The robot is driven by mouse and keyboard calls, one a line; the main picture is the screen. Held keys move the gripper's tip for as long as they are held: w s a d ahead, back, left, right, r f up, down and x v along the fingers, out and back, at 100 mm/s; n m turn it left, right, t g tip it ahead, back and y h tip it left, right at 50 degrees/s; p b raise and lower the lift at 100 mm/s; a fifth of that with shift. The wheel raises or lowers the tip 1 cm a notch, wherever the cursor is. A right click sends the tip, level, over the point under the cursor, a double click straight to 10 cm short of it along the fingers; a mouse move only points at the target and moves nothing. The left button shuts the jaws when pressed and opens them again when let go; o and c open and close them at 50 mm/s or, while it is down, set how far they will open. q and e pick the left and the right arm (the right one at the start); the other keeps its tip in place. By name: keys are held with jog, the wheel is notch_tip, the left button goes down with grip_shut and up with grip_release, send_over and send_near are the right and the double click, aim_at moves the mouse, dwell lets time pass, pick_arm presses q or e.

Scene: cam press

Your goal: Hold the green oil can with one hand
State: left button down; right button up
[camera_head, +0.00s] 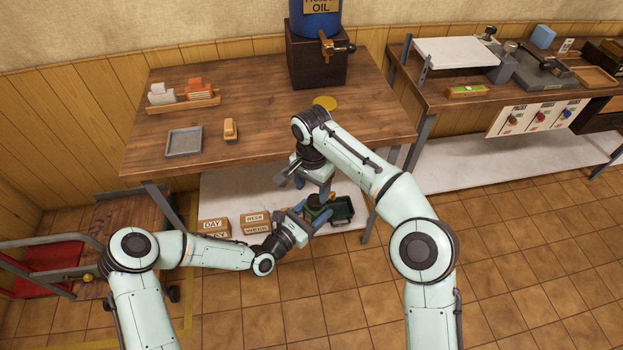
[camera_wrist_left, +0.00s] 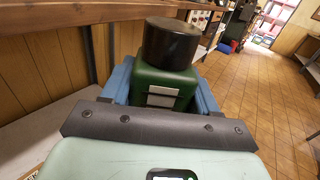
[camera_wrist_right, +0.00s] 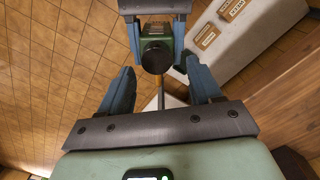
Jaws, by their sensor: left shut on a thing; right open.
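The green oil can (camera_wrist_left: 165,88), with a dark round cap and a pale label, sits between the blue fingers of my left gripper (camera_wrist_left: 162,85), which is shut on it. In the head view the left gripper (camera_head: 312,222) is low in front of the wooden table, and the can (camera_head: 318,202) is small and partly hidden. My right gripper (camera_wrist_right: 160,75) is open and empty. In the right wrist view the can (camera_wrist_right: 156,50) shows just beyond its fingertips, apart from them, with the left gripper behind it. The right gripper (camera_head: 312,188) is above the can in the head view.
A dark green crate (camera_head: 343,209) and several labelled boxes (camera_head: 212,226) stand on the low white shelf (camera_head: 235,190). The wooden table (camera_head: 262,110) above bears a tray (camera_head: 184,142), a blue oil drum (camera_head: 316,22) and a yellow disc (camera_head: 326,102). The tiled floor at right is clear.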

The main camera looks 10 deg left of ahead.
aim_at(312, 200)
jog(key=shift+f, duration=2.4)
